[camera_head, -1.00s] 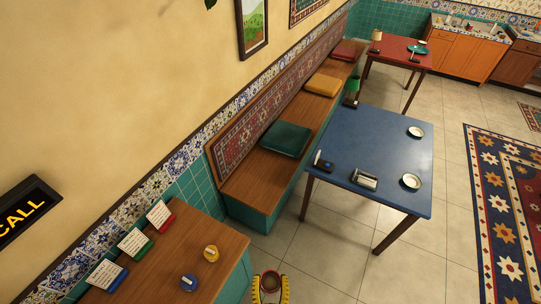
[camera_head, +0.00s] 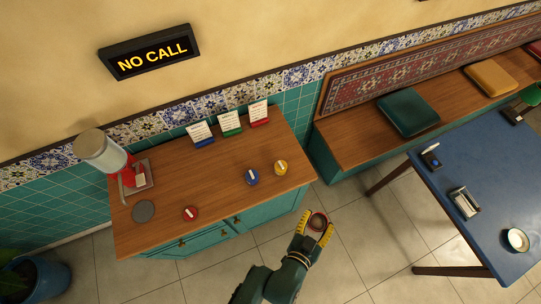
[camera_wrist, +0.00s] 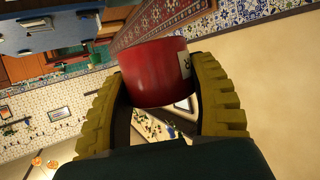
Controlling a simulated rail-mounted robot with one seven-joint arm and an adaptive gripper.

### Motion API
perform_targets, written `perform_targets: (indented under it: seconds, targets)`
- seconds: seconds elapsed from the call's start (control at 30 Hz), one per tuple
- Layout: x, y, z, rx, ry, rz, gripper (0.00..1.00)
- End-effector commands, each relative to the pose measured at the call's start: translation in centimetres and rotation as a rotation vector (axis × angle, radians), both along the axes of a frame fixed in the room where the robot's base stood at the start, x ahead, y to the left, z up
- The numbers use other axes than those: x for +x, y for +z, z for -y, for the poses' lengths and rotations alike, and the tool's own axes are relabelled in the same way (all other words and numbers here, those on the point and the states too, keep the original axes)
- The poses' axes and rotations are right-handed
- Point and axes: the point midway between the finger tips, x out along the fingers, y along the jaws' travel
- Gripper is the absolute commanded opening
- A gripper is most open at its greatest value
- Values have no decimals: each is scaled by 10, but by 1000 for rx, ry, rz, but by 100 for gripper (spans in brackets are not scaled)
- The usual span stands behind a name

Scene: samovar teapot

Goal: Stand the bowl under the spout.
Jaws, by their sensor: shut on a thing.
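A small red bowl (camera_head: 319,222) with a dark inside is held between the yellow fingers of my gripper (camera_head: 318,229), over the floor in front of the wooden counter. In the wrist view the red bowl (camera_wrist: 155,75) fills the space between both fingers, and a pale label shows on its side.
A bench (camera_head: 360,138) and a blue table (camera_head: 470,185) stand to the right. The counter's middle is clear.

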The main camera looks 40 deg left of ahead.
Motion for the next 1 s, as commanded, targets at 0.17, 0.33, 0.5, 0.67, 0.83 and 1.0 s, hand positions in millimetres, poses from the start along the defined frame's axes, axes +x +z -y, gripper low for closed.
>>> perform_targets:
  seconds: [0.17, 0.33, 0.5, 0.67, 0.83, 1.0]
  targets:
    - [16, -46, -61, 4, 169, 9, 19]
    - [19, -76, -136, 4, 367, 9, 19]
    - [9, -99, -212, 1, 558, 10, 19]
    - [-11, -117, -279, 2, 711, 10, 19]
    - [-38, -134, -339, 2, 840, 9, 19]
    - [-64, -153, -378, 1, 929, 6, 19]
